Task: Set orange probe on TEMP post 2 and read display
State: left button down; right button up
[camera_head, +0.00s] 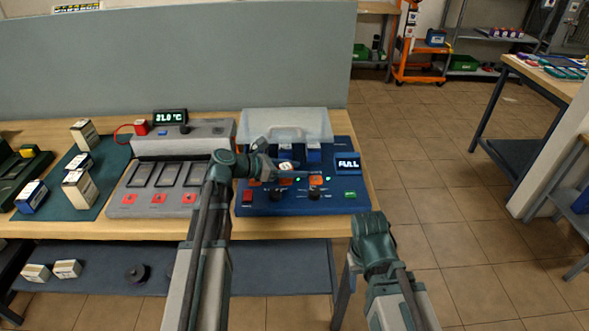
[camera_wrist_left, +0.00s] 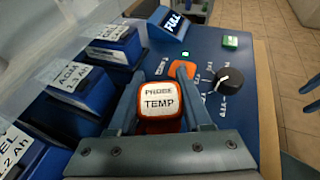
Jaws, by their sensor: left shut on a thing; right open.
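My left gripper (camera_head: 276,168) is shut on the orange probe (camera_head: 286,166), a block with a white top label, above the blue charger (camera_head: 342,139). In the left wrist view the probe (camera_wrist_left: 160,101) reads "PROBE TEMP" between the fingers (camera_wrist_left: 159,92). An orange patch (camera_wrist_left: 183,69) shows just beyond it; the head view shows orange patches at the front (camera_head: 316,181) too. Whether the probe touches a post is hidden. A small display (camera_head: 170,116) behind the grey charger shows about 21.0 °C, first digit unsure. My right gripper (camera_head: 370,224) is open and empty, right of the bench.
The blue charger holds labelled blue cells (camera_wrist_left: 112,45) under a raised clear cover (camera_head: 287,122). Its screen (camera_head: 346,162) reads FULL; a black knob (camera_wrist_left: 230,80) sits beside the probe. The grey charger (camera_head: 128,203) stands left, with boxed cells (camera_head: 80,186) on a mat.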

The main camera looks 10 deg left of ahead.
pick_arm(q)
jog(key=shift+f+b, duration=0.7)
jog(key=c, duration=0.6)
grip_release()
jog(key=shift+r, duration=0.1)
jog(key=shift+s, duration=0.1)
jog(key=shift+p+v, duration=2.15)
jog(key=shift+v, duration=3.35)
